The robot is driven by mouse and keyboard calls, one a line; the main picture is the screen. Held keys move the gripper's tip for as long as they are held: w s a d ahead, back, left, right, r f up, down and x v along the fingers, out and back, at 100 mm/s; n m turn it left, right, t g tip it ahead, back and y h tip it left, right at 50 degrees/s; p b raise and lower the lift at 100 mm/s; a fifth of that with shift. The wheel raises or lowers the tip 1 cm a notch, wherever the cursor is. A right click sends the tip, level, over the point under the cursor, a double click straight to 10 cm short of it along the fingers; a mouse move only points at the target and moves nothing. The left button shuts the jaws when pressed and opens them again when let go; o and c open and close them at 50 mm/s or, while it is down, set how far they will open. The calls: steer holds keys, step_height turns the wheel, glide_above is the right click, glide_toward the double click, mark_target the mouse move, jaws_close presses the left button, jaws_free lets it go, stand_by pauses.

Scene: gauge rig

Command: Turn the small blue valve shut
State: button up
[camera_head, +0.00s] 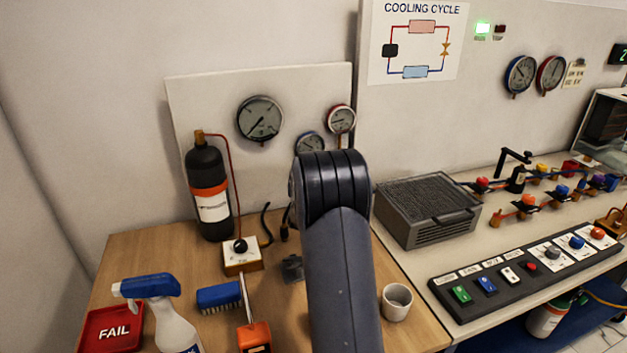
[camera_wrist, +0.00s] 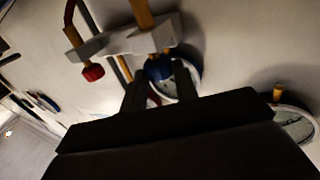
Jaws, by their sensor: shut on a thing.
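The small blue valve knob (camera_wrist: 158,69) shows in the wrist view on the end of a grey manifold block (camera_wrist: 125,40). My gripper (camera_wrist: 161,84) is shut on this knob, with one dark finger on each side of it. A red knob (camera_wrist: 93,73) sits at the manifold's other end, apart from the fingers. In the head view my arm hides the gripper, the blue knob and the manifold. The blue-rimmed gauge (camera_head: 310,144) and the red-rimmed gauge (camera_head: 341,120) show just above my arm.
A black bottle (camera_head: 209,200) and a small switch box (camera_head: 242,257) stand left of my arm. A spray bottle (camera_head: 160,310), a blue brush (camera_head: 219,297) and a red FAIL tray (camera_head: 111,333) lie nearer. A white cup (camera_head: 397,302) and a grey finned unit (camera_head: 428,212) are on the right.

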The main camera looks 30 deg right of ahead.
steer(key=shift+w+a+r+m+g+h+p, duration=0.15)
steer(key=shift+w+m+g+h+p, duration=0.15)
steer(key=shift+m+g+h+p, duration=1.2)
steer(key=shift+w+a+f+m+g+h+p, duration=0.2)
steer(key=shift+m+g+h, duration=0.65)
steer(key=shift+m+g, duration=1.5)
steer(key=shift+w+a+r+m+g+h+p, duration=0.15)
steer(key=shift+w+m+g+h+p, duration=0.25)
steer(key=shift+m+g+h+p, duration=1.5)
steer(key=shift+n+g+y+b, duration=0.7)
steer(key=shift+g+b, duration=0.25)
steer(key=shift+g, duration=0.2)
steer(key=o, duration=1)
steer(key=shift+c, duration=0.2)
steer(key=a+b, duration=0.2)
steer(key=a, duration=0.8)
steer(key=shift+a, duration=0.4)
